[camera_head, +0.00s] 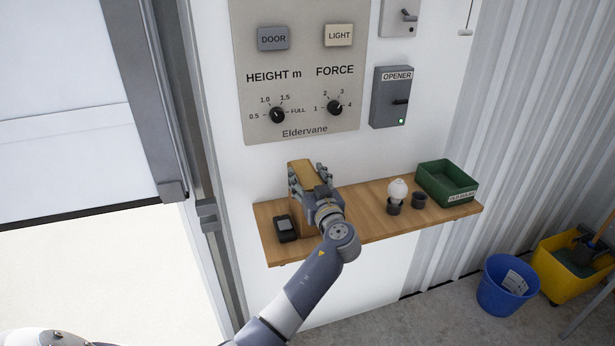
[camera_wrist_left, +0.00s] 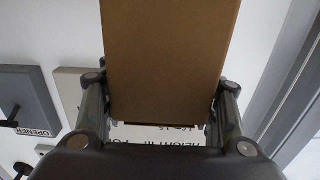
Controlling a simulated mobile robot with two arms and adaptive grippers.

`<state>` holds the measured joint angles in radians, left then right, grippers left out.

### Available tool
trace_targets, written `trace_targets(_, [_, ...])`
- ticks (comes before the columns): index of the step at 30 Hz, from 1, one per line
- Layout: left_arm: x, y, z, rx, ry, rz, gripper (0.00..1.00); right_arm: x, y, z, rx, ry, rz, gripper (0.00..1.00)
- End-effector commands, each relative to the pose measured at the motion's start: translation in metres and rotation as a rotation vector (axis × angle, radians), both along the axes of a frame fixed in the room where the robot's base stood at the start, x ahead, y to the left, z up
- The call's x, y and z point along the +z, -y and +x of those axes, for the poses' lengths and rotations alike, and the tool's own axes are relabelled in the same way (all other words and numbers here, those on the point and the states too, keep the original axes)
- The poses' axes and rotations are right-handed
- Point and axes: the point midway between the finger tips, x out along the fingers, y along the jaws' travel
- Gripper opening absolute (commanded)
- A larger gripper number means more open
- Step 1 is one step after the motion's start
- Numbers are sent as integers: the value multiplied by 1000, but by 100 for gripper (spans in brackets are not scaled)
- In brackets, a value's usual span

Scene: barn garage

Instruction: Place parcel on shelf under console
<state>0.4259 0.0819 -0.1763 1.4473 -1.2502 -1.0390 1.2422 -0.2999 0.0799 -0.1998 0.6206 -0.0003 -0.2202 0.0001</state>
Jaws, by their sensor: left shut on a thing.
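The parcel (camera_head: 304,174) is a brown cardboard box at the left part of the wooden shelf (camera_head: 370,214), under the console (camera_head: 304,75). My left gripper (camera_head: 312,190) is shut on the parcel, with fingers on both sides of it. In the left wrist view the parcel (camera_wrist_left: 168,60) fills the space between the fingers. My gripper hides the parcel's lower part, so I cannot tell whether it touches the shelf. My right gripper is not in view.
A small dark device (camera_head: 285,228) lies left of the parcel. A light bulb (camera_head: 397,190), a dark cup (camera_head: 419,200) and a green bin (camera_head: 447,182) stand to the right. A grey opener box (camera_head: 391,97) is on the wall. A blue bucket (camera_head: 507,287) stands on the floor.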

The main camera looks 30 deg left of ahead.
Motion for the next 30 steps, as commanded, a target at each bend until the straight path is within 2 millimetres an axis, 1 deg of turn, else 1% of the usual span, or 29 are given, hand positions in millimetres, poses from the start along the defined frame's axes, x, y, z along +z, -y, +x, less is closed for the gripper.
trace_targets(5, [1, 0, 0, -1, 3, 1, 0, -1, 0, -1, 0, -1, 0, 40])
trace_targets(6, [-1, 0, 0, 0, 1, -1, 59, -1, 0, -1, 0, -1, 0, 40])
trace_targets(8, [0, 0, 0, 0, -1, -1, 72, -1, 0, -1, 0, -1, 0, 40])
trace_targets(9, [0, 0, 0, 0, -1, -1, 74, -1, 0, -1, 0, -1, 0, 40])
trace_targets(20, [1, 0, 0, -1, -1, -1, 74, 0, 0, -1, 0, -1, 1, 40])
trace_targets(23, [-1, 8, -5, -3, 1, -1, 74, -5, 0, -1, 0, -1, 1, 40])
trace_targets(26, [-4, 19, -16, -3, 1, -3, 74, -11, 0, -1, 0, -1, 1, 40])
trace_targets(30, [-5, 43, -36, -3, 1, -5, 74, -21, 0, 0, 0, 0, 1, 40])
